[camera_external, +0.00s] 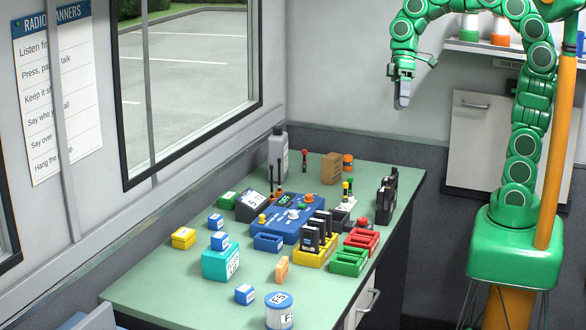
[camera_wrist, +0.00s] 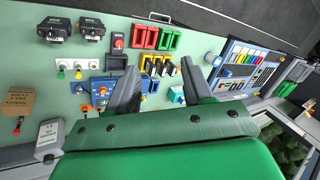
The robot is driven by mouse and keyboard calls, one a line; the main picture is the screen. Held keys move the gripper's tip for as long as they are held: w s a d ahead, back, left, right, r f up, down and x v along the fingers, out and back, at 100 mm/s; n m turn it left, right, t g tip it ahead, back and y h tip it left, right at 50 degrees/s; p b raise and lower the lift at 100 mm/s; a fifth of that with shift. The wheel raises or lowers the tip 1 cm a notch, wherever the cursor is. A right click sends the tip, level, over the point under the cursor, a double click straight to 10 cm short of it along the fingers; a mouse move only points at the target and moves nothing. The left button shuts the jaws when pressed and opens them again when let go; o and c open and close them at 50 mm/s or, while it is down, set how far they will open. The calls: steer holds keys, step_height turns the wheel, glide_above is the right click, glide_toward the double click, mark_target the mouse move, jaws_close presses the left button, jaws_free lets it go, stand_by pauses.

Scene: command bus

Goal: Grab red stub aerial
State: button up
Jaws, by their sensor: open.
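A small dark rod with a red top, which looks like the red stub aerial (camera_external: 304,160), stands upright at the back of the green table, between a grey bottle and a brown box. In the wrist view its red part (camera_wrist: 17,129) shows at the far left, beside the brown box. My gripper (camera_external: 401,99) hangs high above the table's back right, well apart from the aerial. In the wrist view my gripper (camera_wrist: 160,66) is open, with nothing between its fingers.
The grey bottle (camera_external: 278,157) and brown box (camera_external: 331,169) flank the aerial. A blue radio console (camera_external: 291,217) with upright aerials, several trays and black handsets (camera_external: 386,194) crowd the table's middle and right. The table's front left (camera_external: 150,285) is clear.

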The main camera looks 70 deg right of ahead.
steer(key=w+d+r+n+t+y, duration=0.1)
steer(key=w+y, duration=0.1)
steer(key=w, duration=0.5)
steer(key=w+d+r+n+y, duration=0.1)
steer(key=w+r, duration=0.1)
steer(key=w, duration=0.5)
steer(key=n+t+y, duration=0.2)
steer(key=n+t, duration=0.1)
steer(key=t, duration=0.6)
glide_above(304, 161)
steer(key=s+d, duration=0.2)
steer(key=d, duration=0.1)
step_height(304, 161, down, 10)
step_height(304, 161, down, 26)
steer(key=shift+w+a+r, duration=0.1)
steer(key=shift+r, duration=0.05)
steer(key=shift+x, duration=2.55)
jaws_close()
steer(key=shift+r, duration=0.1)
